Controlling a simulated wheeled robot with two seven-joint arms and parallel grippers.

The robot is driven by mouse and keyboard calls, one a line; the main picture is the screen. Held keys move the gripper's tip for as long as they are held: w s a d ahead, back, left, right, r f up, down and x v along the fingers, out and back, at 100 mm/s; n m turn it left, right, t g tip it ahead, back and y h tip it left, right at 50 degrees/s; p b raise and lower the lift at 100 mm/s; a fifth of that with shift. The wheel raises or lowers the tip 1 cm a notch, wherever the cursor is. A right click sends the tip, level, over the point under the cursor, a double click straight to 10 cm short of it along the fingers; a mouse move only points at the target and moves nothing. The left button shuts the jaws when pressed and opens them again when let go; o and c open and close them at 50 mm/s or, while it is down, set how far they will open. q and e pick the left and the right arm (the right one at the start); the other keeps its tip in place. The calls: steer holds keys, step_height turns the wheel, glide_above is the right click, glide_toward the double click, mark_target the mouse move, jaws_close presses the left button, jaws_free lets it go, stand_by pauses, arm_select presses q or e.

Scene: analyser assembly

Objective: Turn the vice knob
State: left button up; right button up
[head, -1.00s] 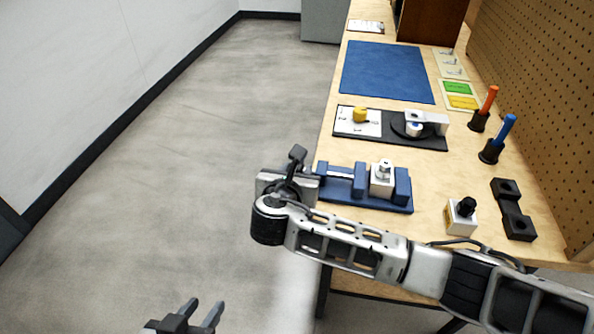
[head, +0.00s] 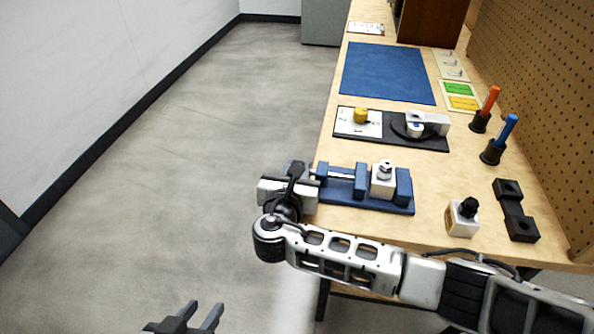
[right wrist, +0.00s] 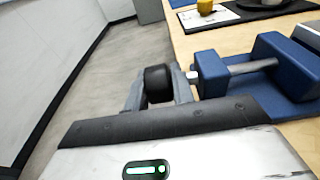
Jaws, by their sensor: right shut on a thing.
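The blue vice (head: 340,192) stands at the left edge of the bench, with a white block (head: 381,186) carrying a metal fitting between its jaws. In the right wrist view, the vice's blue jaw (right wrist: 212,75) and screw rod show at the right. The black vice knob (right wrist: 158,82) sits at the vice's outer end. My right gripper (right wrist: 158,95) is shut on the knob, one finger on each side. In the head view, my own wrist hides most of the knob and fingers. My left gripper (head: 204,314) is open and empty over the floor at the bottom.
A white block with a black knob (head: 463,217) and a black two-hole holder (head: 515,210) stand right of the vice. Behind are a black plate (head: 430,139), two screwdrivers in holders (head: 485,110) and a blue mat (head: 387,72). The floor at the left is clear.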

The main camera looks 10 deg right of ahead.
steer(key=shift+f+t+b, duration=0.15)
steer(key=shift+t+b, duration=0.3)
steer(key=shift+t, duration=0.25)
steer(key=shift+h, duration=0.3)
steer(key=o, duration=0.7)
steer(key=p+v, duration=0.1)
steer(key=v, duration=1.5)
steer(key=shift+d, duration=0.1)
